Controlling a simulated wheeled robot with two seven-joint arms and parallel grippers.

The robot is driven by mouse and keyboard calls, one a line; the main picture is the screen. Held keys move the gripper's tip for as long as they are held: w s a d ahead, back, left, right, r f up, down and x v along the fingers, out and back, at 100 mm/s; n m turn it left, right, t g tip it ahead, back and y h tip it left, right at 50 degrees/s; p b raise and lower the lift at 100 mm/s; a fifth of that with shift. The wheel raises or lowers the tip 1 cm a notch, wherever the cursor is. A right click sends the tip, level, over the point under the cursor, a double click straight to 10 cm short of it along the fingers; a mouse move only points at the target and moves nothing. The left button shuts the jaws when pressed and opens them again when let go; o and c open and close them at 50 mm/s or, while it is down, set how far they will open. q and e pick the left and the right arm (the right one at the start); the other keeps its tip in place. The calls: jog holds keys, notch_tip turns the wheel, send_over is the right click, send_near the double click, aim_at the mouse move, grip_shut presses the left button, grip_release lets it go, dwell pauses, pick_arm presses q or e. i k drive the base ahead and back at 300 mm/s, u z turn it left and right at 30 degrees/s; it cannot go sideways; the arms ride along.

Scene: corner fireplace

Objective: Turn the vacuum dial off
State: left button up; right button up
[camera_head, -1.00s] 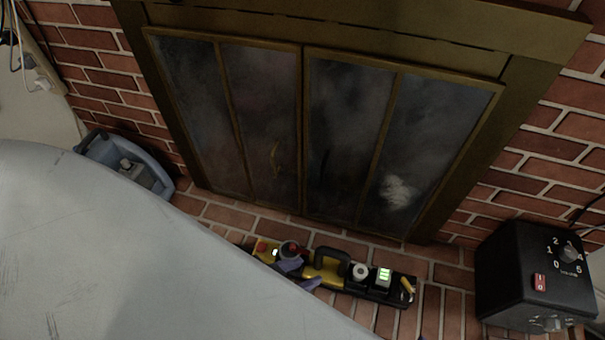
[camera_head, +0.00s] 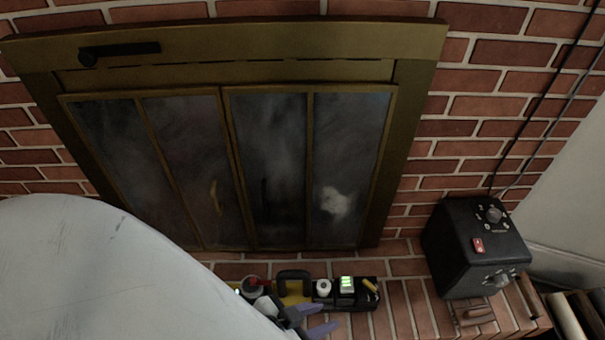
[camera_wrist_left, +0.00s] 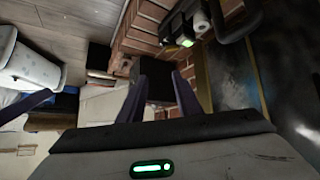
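A black box (camera_head: 470,260) stands on the brick hearth at the right of the head view. Its top has a round dial (camera_head: 494,214) with markings and a red switch (camera_head: 478,246); a second knob is on its front. I cannot read the dial's setting. My left gripper (camera_head: 328,317) is at the bottom middle, well left of the box, its lavender fingers apart and empty. In the left wrist view the fingers (camera_wrist_left: 160,97) are also apart, with a dark block, apparently the box, beyond them. My right gripper is not in view.
A yellow-and-black tool (camera_head: 292,285) with a green display lies on the hearth between the gripper and the fireplace doors (camera_head: 270,170). Split logs (camera_head: 570,318) lie at the lower right. Cables run up the wall behind the box. My pale arm covers the lower left.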

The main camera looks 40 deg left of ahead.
aim_at(369, 287)
jog(key=z, duration=0.05)
jog(key=k, duration=0.55)
jog(key=u, duration=0.85)
jog(key=i, duration=0.5)
jog(key=u, duration=2.7)
jog(key=k, duration=1.35)
jog(key=z, duration=1.55)
jog(key=i, duration=0.5)
jog(key=z, duration=0.1)
